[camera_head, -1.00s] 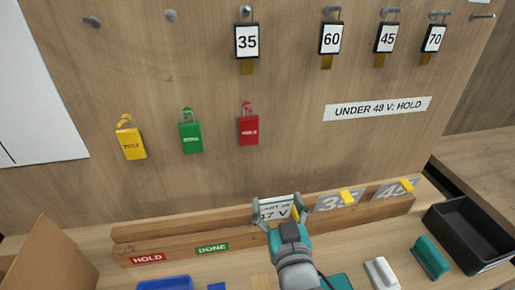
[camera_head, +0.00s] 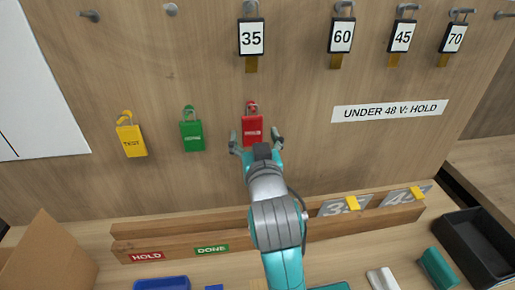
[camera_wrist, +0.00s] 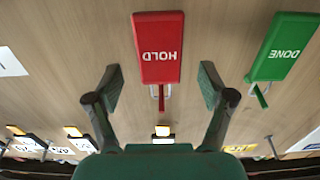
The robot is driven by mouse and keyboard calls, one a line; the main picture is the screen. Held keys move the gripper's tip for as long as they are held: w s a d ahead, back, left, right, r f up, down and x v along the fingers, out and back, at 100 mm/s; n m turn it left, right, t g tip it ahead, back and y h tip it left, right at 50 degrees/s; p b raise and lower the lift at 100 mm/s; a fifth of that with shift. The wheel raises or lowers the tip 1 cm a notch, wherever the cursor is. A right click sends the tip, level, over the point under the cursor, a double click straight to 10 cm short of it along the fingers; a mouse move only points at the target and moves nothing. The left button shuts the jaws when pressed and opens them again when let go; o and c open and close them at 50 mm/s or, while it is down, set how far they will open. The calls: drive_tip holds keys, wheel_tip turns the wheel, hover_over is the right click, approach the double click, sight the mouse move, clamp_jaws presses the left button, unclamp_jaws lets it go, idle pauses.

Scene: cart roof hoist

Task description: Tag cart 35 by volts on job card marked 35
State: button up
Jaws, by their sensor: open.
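My gripper (camera_head: 257,140) is open and empty in front of the red HOLD tag (camera_head: 252,130) on the board. In the wrist view the red tag (camera_wrist: 158,48) appears upside down, ahead of and between the two spread fingers, with neither finger visibly touching it. The green DONE tag (camera_head: 191,134) hangs to its left, and a yellow TEST tag (camera_head: 131,140) further left. The key marked 35 (camera_head: 251,38) hangs on a hook above. The job card with 47 V is hidden behind my arm.
Keys marked 60 (camera_head: 341,36), 45 (camera_head: 402,36) and 70 (camera_head: 454,38) hang at right. A sign reads UNDER 48 V: HOLD (camera_head: 389,111). The wooden rail (camera_head: 180,246) below bears HOLD and DONE labels. A black bin (camera_head: 480,245) stands at right.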

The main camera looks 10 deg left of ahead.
sight(253, 127)
drive_tip(key=shift+x, duration=1.9)
drive_tip(key=c, duration=1.4)
drive_tip(key=shift+r, duration=0.35)
drive_tip(key=shift+s, duration=0.1)
drive_tip(key=shift+s+d+r, duration=0.2)
drive_tip(key=shift+s, duration=0.55)
drive_tip(key=shift+s+d+r, duration=0.2)
drive_tip(key=shift+s+d, duration=0.05)
drive_tip(key=shift+s, duration=0.45)
drive_tip(key=shift+s+d+r, duration=0.2)
drive_tip(key=shift+s, duration=0.55)
drive_tip(key=shift+v, duration=2.5)
